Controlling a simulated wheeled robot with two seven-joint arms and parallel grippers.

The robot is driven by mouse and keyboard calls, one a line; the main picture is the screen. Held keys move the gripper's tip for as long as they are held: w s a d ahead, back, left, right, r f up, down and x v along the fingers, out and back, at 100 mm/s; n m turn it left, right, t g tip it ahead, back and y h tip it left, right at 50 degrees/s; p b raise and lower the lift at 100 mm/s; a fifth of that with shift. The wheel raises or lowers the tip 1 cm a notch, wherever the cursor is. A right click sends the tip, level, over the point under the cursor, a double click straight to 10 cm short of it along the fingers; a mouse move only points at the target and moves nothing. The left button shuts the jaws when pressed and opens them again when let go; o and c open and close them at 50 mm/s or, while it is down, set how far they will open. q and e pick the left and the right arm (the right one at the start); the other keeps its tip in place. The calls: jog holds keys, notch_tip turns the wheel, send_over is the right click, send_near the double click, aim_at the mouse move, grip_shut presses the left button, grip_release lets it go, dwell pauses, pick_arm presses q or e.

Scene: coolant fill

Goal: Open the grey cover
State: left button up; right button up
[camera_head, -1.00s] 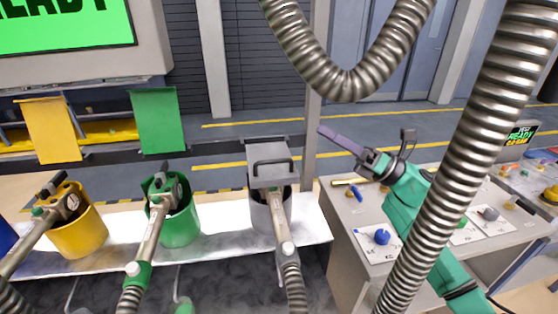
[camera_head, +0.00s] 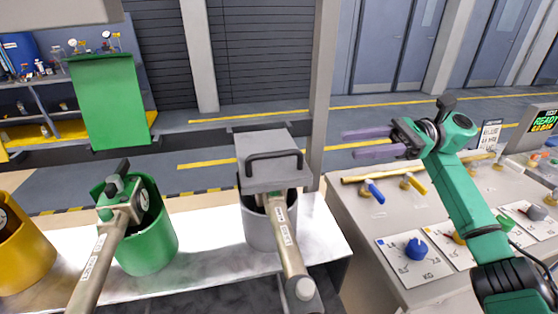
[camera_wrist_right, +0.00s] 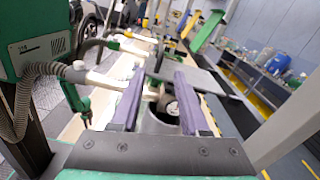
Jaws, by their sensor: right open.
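The grey cover (camera_head: 262,145) lies over the grey bucket (camera_head: 260,225) in the head view, with a dark bar handle (camera_head: 275,157) on it. The front of the bucket's mouth shows below it. My right gripper (camera_head: 346,143) is open and empty, with two purple fingers pointing left towards the cover from its right side, apart from it. In the right wrist view, the grey cover (camera_wrist_right: 205,80) and the bucket mouth show beyond and between the purple fingers (camera_wrist_right: 155,78).
A grey post (camera_head: 321,80) stands between the cover and my right gripper's side. A green bucket (camera_head: 150,235) and a yellow bucket (camera_head: 25,250) stand to the left; a green flap (camera_head: 105,100) stands upright. A console (camera_head: 400,265) with knobs lies below my right arm.

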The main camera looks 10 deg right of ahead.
aim_at(283, 153)
jog(key=a+p, duration=0.6)
jog(key=a, duration=0.8)
jog(key=shift+w+r, duration=0.1)
jog(key=shift+w, duration=0.05)
jog(key=shift+a, duration=0.35)
pick_arm(q)
notch_tip(283, 153, up, 6)
jog(key=shift+s, duration=0.35)
pick_arm(e)
jog(key=shift+d+f, duration=0.1)
jog(key=shift+f, duration=0.1)
grip_shut()
pick_arm(q)
jog(key=shift+r, duration=0.1)
